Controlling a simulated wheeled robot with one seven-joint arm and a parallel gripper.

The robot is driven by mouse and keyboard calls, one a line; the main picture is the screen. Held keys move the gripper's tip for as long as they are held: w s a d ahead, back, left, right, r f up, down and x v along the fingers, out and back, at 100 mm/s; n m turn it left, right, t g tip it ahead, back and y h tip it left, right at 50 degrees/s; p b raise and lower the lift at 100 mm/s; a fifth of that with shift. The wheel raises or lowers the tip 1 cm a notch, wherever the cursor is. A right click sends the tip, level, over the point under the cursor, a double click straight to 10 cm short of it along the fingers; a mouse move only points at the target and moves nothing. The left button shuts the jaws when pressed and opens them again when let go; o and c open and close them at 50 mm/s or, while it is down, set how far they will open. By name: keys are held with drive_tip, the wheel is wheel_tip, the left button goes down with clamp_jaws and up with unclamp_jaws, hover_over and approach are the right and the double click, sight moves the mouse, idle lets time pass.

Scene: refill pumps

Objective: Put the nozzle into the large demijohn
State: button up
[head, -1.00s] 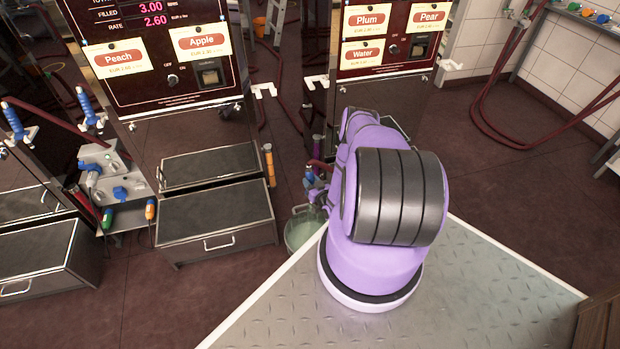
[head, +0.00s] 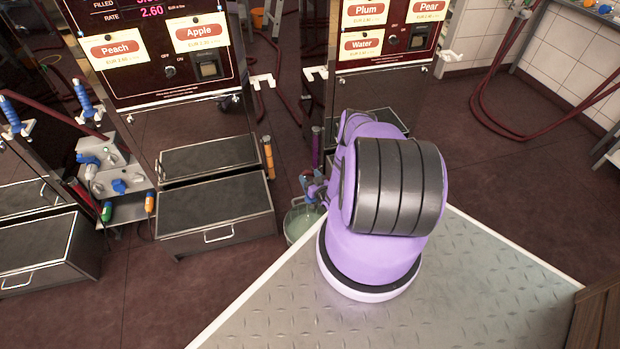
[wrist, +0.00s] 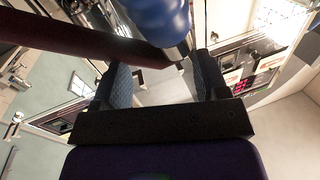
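My gripper (wrist: 164,80) shows in the wrist view with its two fingers apart. A blue nozzle handle (wrist: 158,14) with a metal collar (wrist: 178,52) lies at the fingertips, nearer the right finger; I see no grip on it from both sides. A dark red hose (wrist: 80,36) runs to it from the left. In the head view my arm hides most of the gripper; a small blue part (head: 312,186) shows at its left. Below that stands a pale greenish, clear vessel (head: 300,224), partly hidden by my arm. I cannot tell whether it is the large demijohn.
The Peach and Apple pump (head: 160,60) stands at left, with a drawer-fronted step (head: 215,215) before it. The Plum, Pear and Water pump (head: 385,50) stands behind my arm. Blue-handled nozzles (head: 84,97) hang at far left. Open floor (head: 480,165) lies at right.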

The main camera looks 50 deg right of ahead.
drive_tip(key=v, duration=0.7)
drive_tip(key=shift+s, duration=0.25)
drive_tip(key=shift+a, duration=0.15)
